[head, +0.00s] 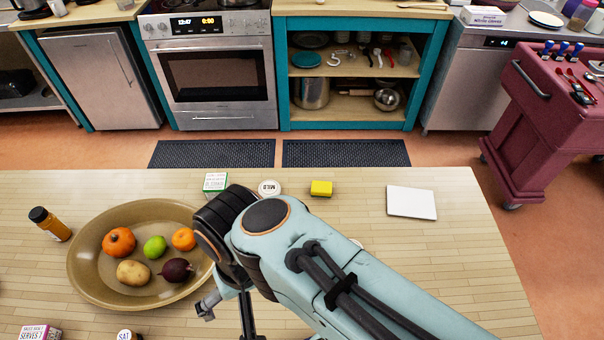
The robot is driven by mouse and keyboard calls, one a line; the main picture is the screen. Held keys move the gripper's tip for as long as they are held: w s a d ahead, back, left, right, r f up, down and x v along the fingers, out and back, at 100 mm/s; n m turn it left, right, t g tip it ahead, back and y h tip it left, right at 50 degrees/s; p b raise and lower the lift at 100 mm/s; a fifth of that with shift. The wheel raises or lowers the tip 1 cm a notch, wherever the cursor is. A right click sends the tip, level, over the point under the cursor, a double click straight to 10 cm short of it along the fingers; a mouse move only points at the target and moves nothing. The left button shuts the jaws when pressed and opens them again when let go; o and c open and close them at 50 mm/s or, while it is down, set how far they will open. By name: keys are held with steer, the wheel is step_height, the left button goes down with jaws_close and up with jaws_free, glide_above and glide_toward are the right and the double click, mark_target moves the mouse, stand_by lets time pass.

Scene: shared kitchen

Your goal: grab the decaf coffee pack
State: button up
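I cannot make out a pack clearly labelled decaf coffee. A small white and green box (215,183) stands at the table's far edge, behind my arm; its print is too small to read. A white and purple box (40,332) is cut off at the bottom left; part of its label seems to read "serves 7". My gripper (226,312) points down at the bottom centre, just right of the brown bowl (88,285). It is partly hidden by my arm and cut off by the frame, so its opening does not show.
The bowl holds several fruits and vegetables. A round white-lidded item (269,188), a yellow block (321,188) and a white square (411,202) lie along the far side. The right of the wooden table (470,270) is clear.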

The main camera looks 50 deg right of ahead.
steer(key=w+d+f+m+t+h, duration=0.25)
steer(key=w+d+m, duration=0.85)
steer(key=m, duration=0.9)
steer(key=d+f+m+g, duration=0.2)
steer(key=d+f+m, duration=0.5)
steer(key=d, duration=0.2)
steer(key=s+d+f+m, duration=0.2)
steer(key=s+f, duration=0.1)
steer(key=s, duration=0.1)
steer(key=s+d+f+m+g+y, duration=0.1)
steer(key=s+d+f, duration=0.1)
steer(key=s, duration=0.2)
steer(key=s+d+f+m, duration=0.1)
steer(key=s+f+m, duration=0.1)
steer(key=s+f, duration=0.1)
steer(key=shift+s+d+f+m+g+y, duration=0.3)
steer(key=shift+s+d+y, duration=0.1)
steer(key=shift+s, duration=0.2)
steer(key=shift+s+d+f, duration=0.1)
steer(key=shift+s+f, duration=0.05)
steer(key=shift+f, duration=3.2)
